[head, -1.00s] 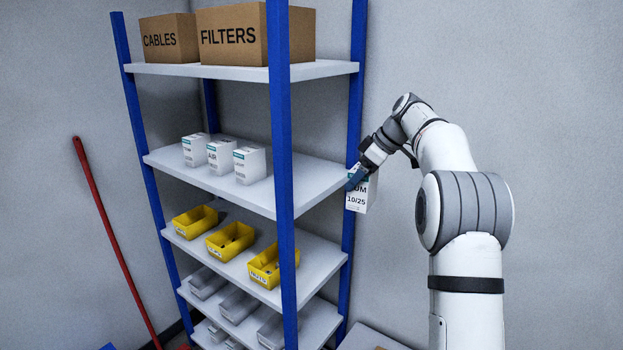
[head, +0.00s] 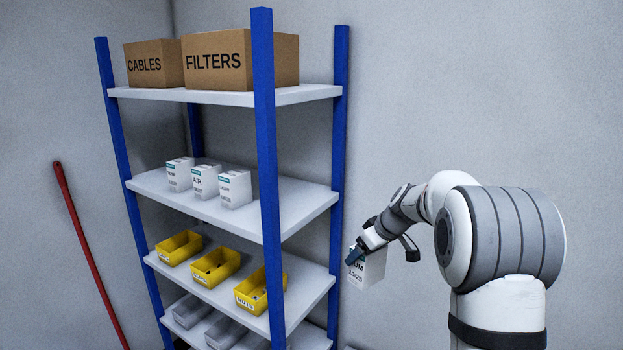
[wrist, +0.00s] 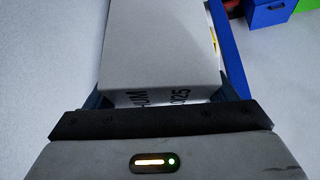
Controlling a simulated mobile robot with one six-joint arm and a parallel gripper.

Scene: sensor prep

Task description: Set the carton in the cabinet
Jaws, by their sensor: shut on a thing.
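A white carton with dark print (head: 366,270) hangs from my gripper (head: 357,252), to the right of the shelf rack in the head view. In the wrist view the carton (wrist: 160,45) fills the space between the fingers, with part of its print showing at the near edge. My gripper is shut on it. The carton is held clear of the rack, at about the height of the yellow bin shelf in the picture. No cabinet can be made out for certain; a blue box-like thing (wrist: 268,14) shows at the top right of the wrist view.
A blue-post rack (head: 264,150) stands left of my gripper. It holds brown boxes (head: 240,60), three small white cartons (head: 204,182), yellow bins (head: 216,265) and grey trays (head: 228,330). A red pole (head: 90,255) leans at the left wall. A green thing (wrist: 308,5) shows in the wrist view.

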